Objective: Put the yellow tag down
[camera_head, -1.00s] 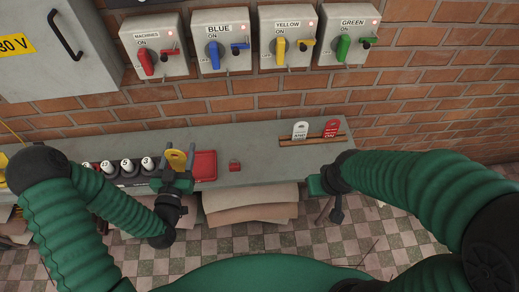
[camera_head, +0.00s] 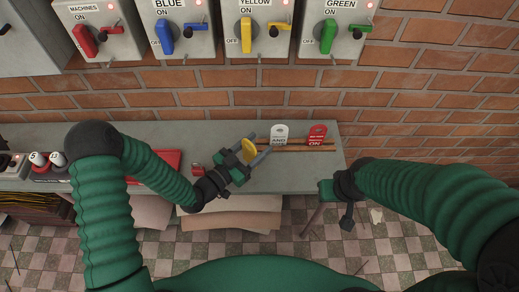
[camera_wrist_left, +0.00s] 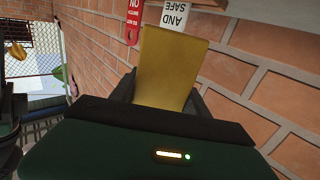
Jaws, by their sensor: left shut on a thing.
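The yellow tag (camera_head: 249,152) is between the fingers of my left gripper (camera_head: 258,146), which is shut on it above the grey counter. In the left wrist view the yellow tag (camera_wrist_left: 170,65) stands out beyond the gripper, its face blank on this side. A narrow wooden rack (camera_head: 290,149) lies along the counter just right of my left gripper. It holds a white tag (camera_head: 279,134) and a red tag (camera_head: 317,134). My right gripper (camera_head: 327,190) is by the counter's front right corner; its fingers are not clear.
A small red object (camera_head: 197,169) and a red tray (camera_head: 165,160) are on the counter (camera_head: 305,178) left of my gripper. Black-and-white items stand farther left. Switch boxes (camera_head: 255,30) hang on the brick wall above. The counter right of the left gripper, before the rack, is clear.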

